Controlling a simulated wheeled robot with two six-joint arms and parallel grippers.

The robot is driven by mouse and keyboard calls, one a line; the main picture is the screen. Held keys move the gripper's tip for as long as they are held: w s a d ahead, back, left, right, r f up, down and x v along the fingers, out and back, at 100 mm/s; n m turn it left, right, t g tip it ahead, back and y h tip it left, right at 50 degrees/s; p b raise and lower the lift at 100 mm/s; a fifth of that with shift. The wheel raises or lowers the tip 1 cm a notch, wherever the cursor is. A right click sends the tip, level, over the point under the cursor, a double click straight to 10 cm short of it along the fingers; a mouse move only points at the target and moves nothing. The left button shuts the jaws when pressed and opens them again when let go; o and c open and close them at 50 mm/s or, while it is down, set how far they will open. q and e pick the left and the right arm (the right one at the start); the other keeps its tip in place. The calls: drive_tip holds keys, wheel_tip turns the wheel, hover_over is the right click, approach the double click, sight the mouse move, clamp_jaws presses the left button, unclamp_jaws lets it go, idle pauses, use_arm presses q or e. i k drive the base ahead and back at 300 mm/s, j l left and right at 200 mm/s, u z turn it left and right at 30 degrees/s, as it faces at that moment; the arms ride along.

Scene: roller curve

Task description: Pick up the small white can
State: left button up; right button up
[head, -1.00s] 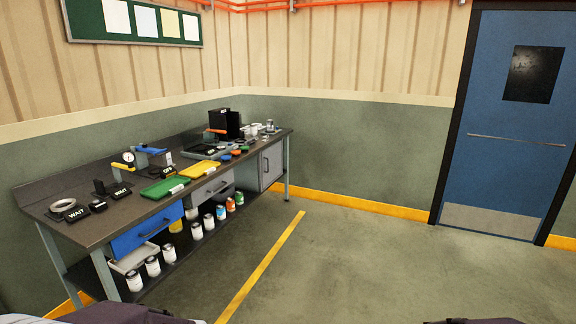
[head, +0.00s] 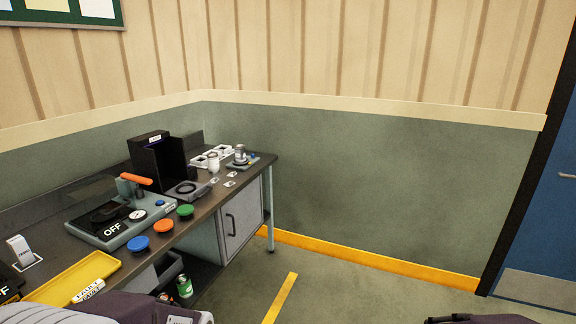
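A small white cylinder that looks like the white can (head: 213,163) stands upright on the far part of the workbench top (head: 200,207), in front of a white holder with round openings (head: 211,153). It is small in the view, and I cannot read any marking on it. My left and right grippers are not in view; only parts of my own body show along the bottom edge.
Near the can are a black box machine (head: 160,162) and a small device on a plate (head: 241,157). Closer are a grey OFF unit (head: 108,238), blue, orange and green knobs, and a yellow tray (head: 72,280). A green-labelled can (head: 184,286) stands below. Floor on the right is clear.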

sight(212, 158)
drive_tip(key=i, duration=1.2)
drive_tip(key=i+l+u, duration=0.1)
drive_tip(key=i, duration=1.1)
drive_tip(key=i+l+u, duration=0.15)
drive_tip(key=i+u, duration=0.3)
drive_tip(key=i+l+u, duration=0.45)
drive_tip(key=i, duration=0.2)
drive_tip(key=i+l+u, duration=0.5)
